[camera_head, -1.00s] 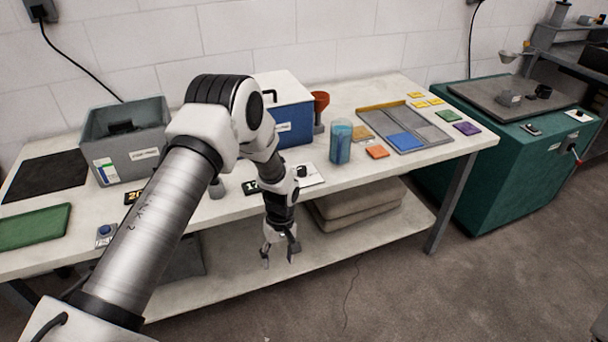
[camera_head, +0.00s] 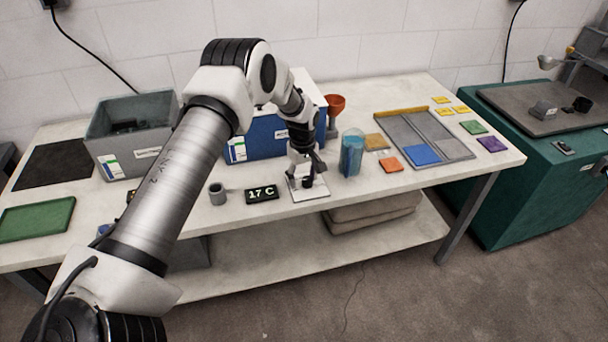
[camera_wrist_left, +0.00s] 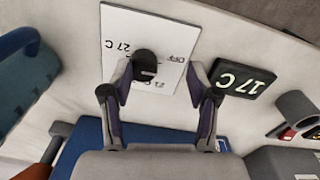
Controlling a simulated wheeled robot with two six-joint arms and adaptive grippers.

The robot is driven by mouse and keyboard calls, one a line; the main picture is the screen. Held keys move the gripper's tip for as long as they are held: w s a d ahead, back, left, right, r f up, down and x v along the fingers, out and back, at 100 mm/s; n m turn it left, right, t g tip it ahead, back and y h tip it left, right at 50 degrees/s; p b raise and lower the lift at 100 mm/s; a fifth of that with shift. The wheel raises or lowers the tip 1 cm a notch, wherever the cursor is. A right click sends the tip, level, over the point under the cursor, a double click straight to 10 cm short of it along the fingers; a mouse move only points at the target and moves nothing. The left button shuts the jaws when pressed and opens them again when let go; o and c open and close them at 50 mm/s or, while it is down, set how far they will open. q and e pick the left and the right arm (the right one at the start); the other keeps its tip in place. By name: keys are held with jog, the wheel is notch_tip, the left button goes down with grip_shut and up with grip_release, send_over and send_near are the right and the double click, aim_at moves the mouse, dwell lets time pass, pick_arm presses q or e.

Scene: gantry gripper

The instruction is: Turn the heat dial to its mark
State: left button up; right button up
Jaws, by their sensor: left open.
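The heat dial is a black knob (camera_wrist_left: 145,64) on a white plate (camera_wrist_left: 117,27) with printed marks; I can read 27 C and OFF, and another mark is partly covered. In the head view the plate (camera_head: 312,195) lies near the table's front edge, with the knob (camera_head: 308,183) partly behind the gripper. My left gripper (camera_head: 305,170) is open above the plate. In the wrist view its fingers (camera_wrist_left: 160,82) point at the dial, and the knob is nearer the left finger; I cannot tell if they touch. A black display (camera_wrist_left: 244,79) beside the plate reads 17 C.
A small grey cup (camera_head: 217,194) stands left of the display. A blue glass (camera_head: 351,154) stands right of the plate. A blue box (camera_head: 255,140) is behind the gripper, with a grey bin (camera_head: 118,165) farther left. A divided tray (camera_head: 450,148) lies to the right.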

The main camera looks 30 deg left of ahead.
aim_at(307, 180)
pick_arm(q)
jog(key=w+f, duration=0.2)
jog(key=f, duration=0.1)
jog(key=shift+w+d, duration=0.25)
jog(key=shift+w, duration=0.15)
jog(key=shift+s+a+r, duration=0.1)
jog(key=shift+s+r, duration=0.05)
jog(key=shift+r, duration=0.05)
jog(key=c, duration=0.4)
jog(key=shift+s+r, duration=0.25)
jog(key=shift+s, duration=0.15)
grip_shut()
jog(key=shift+w+f, duration=0.1)
jog(key=shift+f, duration=0.05)
pick_arm(e)
jog(key=shift+w+f, duration=0.35)
jog(key=shift+w, duration=0.55)
